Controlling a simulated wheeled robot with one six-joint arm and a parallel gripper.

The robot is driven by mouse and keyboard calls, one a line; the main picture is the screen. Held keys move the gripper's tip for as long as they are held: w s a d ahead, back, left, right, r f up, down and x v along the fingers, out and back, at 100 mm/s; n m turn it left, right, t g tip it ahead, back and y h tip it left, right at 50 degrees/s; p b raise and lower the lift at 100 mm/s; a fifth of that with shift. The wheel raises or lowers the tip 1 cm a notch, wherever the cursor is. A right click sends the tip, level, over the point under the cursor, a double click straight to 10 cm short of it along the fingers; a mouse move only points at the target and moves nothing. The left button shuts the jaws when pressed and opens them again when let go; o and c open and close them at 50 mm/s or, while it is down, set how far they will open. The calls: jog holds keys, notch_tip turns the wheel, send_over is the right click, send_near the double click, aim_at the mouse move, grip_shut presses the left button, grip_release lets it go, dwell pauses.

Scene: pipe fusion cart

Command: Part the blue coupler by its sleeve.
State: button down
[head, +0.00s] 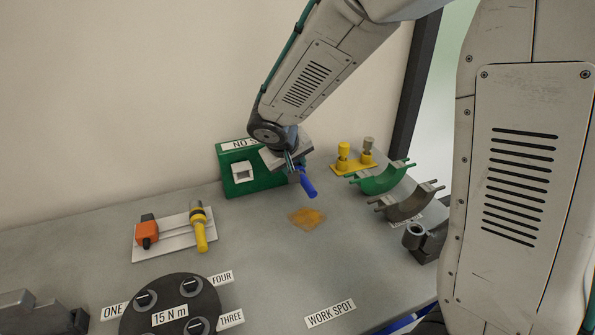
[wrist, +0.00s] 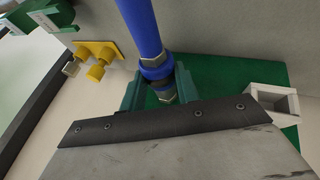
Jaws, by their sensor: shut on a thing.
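The blue coupler (wrist: 157,68) shows in the wrist view as a blue collar with metal hex parts above and below it and a long blue tube running up out of the picture. My gripper (wrist: 158,88) has its two teal fingers on either side of the collar and is shut on it. In the head view my gripper (head: 291,163) is in front of the green box's right side, with the blue tube (head: 307,185) hanging tilted below it. Whether the coupler's halves are joined cannot be told; its lower end is partly hidden by my gripper.
The green box (head: 237,188), its sign partly covered, has a white square socket (head: 243,171). A yellow stand (head: 354,162), green cradle (head: 380,180) and grey cradle (head: 408,205) stand right. An orange-brown patch (head: 307,218) lies below. Tools on a white plate (head: 175,235) lie left.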

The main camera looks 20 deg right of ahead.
aim_at(303, 179)
jog(key=shift+s, duration=2.6)
jog(key=shift+s, duration=0.1)
